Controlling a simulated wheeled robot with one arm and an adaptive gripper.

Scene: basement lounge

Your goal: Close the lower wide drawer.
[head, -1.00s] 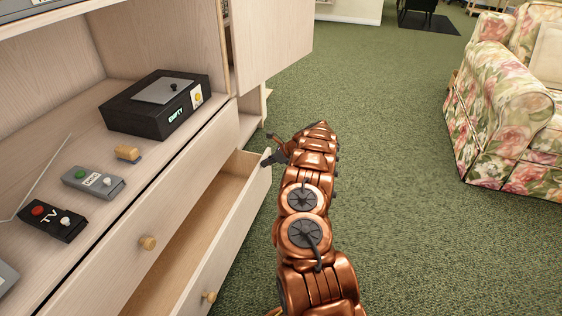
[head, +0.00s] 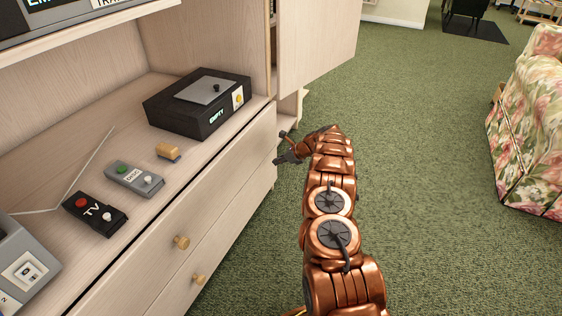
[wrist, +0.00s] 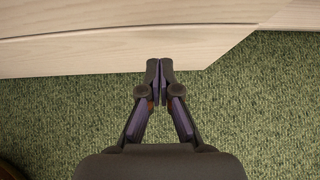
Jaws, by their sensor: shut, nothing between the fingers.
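The lower wide drawer (head: 215,262) is in the wooden cabinet at the left of the head view. Its front with a round knob lies about flush under the upper drawer front (head: 195,205), and no open interior shows. My gripper (head: 281,160) is shut and empty beside the right end of the drawer fronts. In the wrist view my gripper (wrist: 160,62) has its fingertips together close to a pale wooden front (wrist: 110,52). I cannot tell whether the tips touch it.
A tall cabinet door (head: 315,45) stands open beyond my gripper. Green carpet is clear toward the floral sofa (head: 525,125).

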